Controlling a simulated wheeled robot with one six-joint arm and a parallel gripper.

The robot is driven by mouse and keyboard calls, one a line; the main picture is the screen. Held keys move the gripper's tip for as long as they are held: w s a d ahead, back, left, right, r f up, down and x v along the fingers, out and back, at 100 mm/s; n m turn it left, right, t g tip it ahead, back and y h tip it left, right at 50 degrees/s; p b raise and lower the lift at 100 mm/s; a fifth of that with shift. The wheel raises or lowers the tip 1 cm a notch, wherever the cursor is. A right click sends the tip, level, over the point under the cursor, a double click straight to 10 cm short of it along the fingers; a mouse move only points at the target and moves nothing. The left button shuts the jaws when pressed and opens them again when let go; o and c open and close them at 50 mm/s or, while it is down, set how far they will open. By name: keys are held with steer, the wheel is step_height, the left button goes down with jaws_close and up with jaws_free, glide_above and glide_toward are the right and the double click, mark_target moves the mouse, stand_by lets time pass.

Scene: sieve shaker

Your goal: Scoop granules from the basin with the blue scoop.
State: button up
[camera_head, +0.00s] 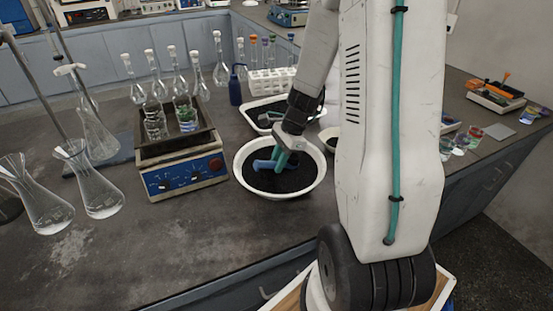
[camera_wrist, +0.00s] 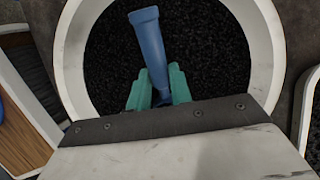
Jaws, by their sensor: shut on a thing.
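The white round basin (camera_head: 241,178) stands on the dark bench and holds black granules (camera_head: 300,180); its rim also shows in the wrist view (camera_wrist: 270,40). My gripper (camera_head: 284,158) is over the basin, pointing down. Its teal fingers (camera_wrist: 158,88) are shut on the blue scoop (camera_head: 263,165), which also shows in the wrist view (camera_wrist: 149,42). The scoop is inside the basin's outline, low near the granules. I cannot tell whether its bowl touches them or holds any, as part of it is hidden by my gripper.
A shaker or hotplate with blue front (camera_head: 184,178) stands close left of the basin, with glassware on top. A white tray of black granules (camera_head: 262,112) lies just behind. A tube rack (camera_head: 271,82) and blue bottle (camera_head: 235,88) stand farther back. Glass flasks (camera_head: 98,190) stand at left.

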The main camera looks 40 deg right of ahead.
mark_target(269, 162)
steer(key=shift+a+r+h, duration=0.2)
steer(key=shift+r+h, duration=0.1)
steer(key=shift+h, duration=0.1)
steer(key=shift+r, duration=0.15)
steer(key=shift+w+a+r+y, duration=0.1)
steer(key=shift+a+r+y, duration=0.05)
steer(key=shift+r+y, duration=0.3)
steer(key=shift+w+a+r+y, duration=0.1)
steer(key=shift+a+r+y, duration=0.05)
steer(key=shift+r+y, duration=0.25)
steer(key=shift+a+r+h, duration=0.4)
steer(key=shift+a+h, duration=0.05)
steer(key=shift+h, duration=0.5)
steer(key=shift+w+a+r+g+h, duration=0.1)
steer(key=shift+a+r+g+h, duration=0.15)
steer(key=shift+h, duration=0.4)
steer(key=shift+w+a+r+g+h, duration=0.1)
steer(key=shift+r+g+h, duration=0.2)
steer(key=shift+h, duration=0.35)
steer(key=shift+s, duration=0.15)
